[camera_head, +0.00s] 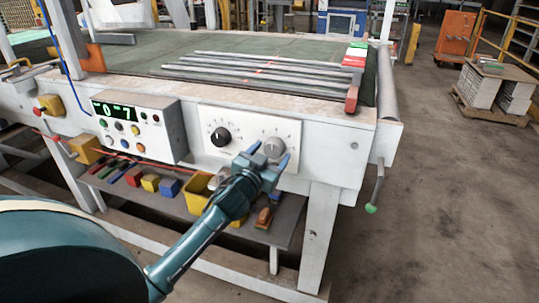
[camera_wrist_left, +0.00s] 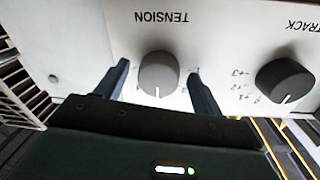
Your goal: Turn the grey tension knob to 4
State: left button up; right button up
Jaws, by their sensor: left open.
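The grey tension knob (camera_head: 274,147) is on the right half of a white panel (camera_head: 213,163) at the front of the machine. In the left wrist view, the knob (camera_wrist_left: 158,73) appears beside an upside-down "TENSION" label (camera_wrist_left: 161,17). Its white pointer line points down in that view, toward the gripper body. Most of its scale numbers are hidden or too small to read. My left gripper (camera_head: 268,156) is open, with one finger on each side of the knob and visible gaps between fingers and knob. My right gripper is not in view.
A black track knob (camera_head: 220,136) with its own scale sits left of the grey knob; it also shows in the left wrist view (camera_wrist_left: 284,80). A control box (camera_head: 138,127) with a green display stands further left. A shelf below holds a yellow bin (camera_head: 198,195) and coloured blocks.

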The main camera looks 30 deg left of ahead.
pick_arm(q)
jog(key=c, duration=1)
